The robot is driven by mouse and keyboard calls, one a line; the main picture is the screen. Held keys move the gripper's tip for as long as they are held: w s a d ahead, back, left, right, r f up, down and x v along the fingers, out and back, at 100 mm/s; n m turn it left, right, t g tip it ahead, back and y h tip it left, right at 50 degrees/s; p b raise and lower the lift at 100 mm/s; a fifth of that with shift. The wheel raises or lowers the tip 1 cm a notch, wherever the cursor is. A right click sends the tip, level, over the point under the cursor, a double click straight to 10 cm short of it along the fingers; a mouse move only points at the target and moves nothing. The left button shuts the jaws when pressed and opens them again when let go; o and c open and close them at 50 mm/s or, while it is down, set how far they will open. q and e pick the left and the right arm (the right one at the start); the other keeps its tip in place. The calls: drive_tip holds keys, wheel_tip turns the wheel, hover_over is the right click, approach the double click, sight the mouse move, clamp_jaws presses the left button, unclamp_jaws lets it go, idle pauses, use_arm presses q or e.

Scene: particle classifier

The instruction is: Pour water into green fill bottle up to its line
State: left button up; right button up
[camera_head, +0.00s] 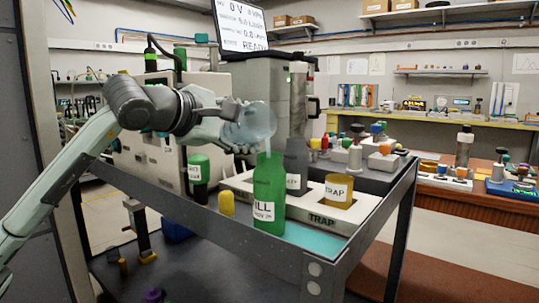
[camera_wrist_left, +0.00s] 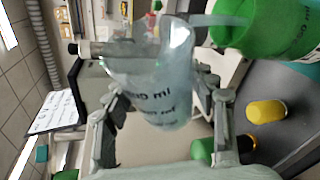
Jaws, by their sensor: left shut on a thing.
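My left gripper (camera_head: 232,131) is shut on a clear beaker (camera_head: 256,121) and holds it tilted above the green fill bottle (camera_head: 268,205). The beaker, with "ml" marks, also shows between the fingers in the left wrist view (camera_wrist_left: 158,90). A pale stream (camera_head: 267,147) runs from its lip to the mouth of the green bottle, which stands upright on the cart top. In the left wrist view the stream (camera_wrist_left: 220,20) reaches the bottle (camera_wrist_left: 265,28). The bottle's label reads partly "ILL"; its line and water level cannot be made out. My right gripper is out of view.
A yellow TRAP cup (camera_head: 338,192) and a grey labelled bottle (camera_head: 297,165) stand right of the green bottle. A small yellow piece (camera_head: 227,203) and a green-capped dark bottle (camera_head: 199,178) stand left. A machine with a screen reading READY (camera_head: 240,25) stands behind.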

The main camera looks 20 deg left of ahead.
use_arm(q)
drive_tip(key=shift+r+m, duration=0.4)
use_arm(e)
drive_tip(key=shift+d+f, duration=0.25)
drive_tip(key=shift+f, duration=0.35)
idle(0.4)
use_arm(q)
drive_tip(key=shift+d, duration=0.1)
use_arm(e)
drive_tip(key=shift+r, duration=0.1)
use_arm(q)
drive_tip(key=shift+s, duration=0.1)
drive_tip(key=shift+d+r+m+t+y, duration=0.2)
drive_tip(key=shift+m+t+y, duration=0.1)
drive_tip(key=shift+t, duration=0.1)
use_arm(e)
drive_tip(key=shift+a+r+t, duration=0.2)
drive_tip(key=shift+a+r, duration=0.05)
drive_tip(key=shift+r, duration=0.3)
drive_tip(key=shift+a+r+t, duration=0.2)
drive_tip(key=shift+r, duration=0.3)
use_arm(q)
drive_tip(key=shift+s, duration=0.1)
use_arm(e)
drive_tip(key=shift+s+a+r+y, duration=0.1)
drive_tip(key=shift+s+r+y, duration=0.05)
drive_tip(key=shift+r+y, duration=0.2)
